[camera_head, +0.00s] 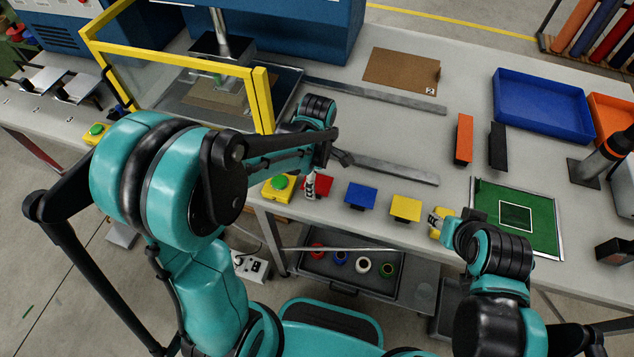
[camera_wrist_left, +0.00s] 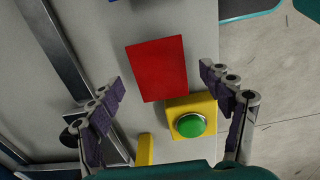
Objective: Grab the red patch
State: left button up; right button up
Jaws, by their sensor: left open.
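The red patch (camera_head: 323,186) lies near the front edge of the table, partly hidden by my left gripper in the head view. It shows as a flat red rectangle in the left wrist view (camera_wrist_left: 157,69). My left gripper (camera_head: 328,173) is open and empty above it. In the wrist view the left gripper's fingers (camera_wrist_left: 163,90) are spread to either side, with the patch between and slightly beyond the tips. My right gripper (camera_head: 437,221) is near the front edge at the right, beside the yellow patch; its jaws are too small to judge.
A yellow box with a green button (camera_head: 279,186) sits close beside the red patch. A blue patch (camera_head: 361,195) and a yellow patch (camera_head: 405,207) stand to its right. Metal rails (camera_head: 395,169) lie behind. A yellow-framed guard (camera_head: 262,100) stands at the left.

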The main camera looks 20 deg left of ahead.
pick_arm(q)
jog(key=shift+f, duration=0.25)
dwell(0.3)
jog(key=c, duration=1)
jog(key=shift+o, duration=0.2)
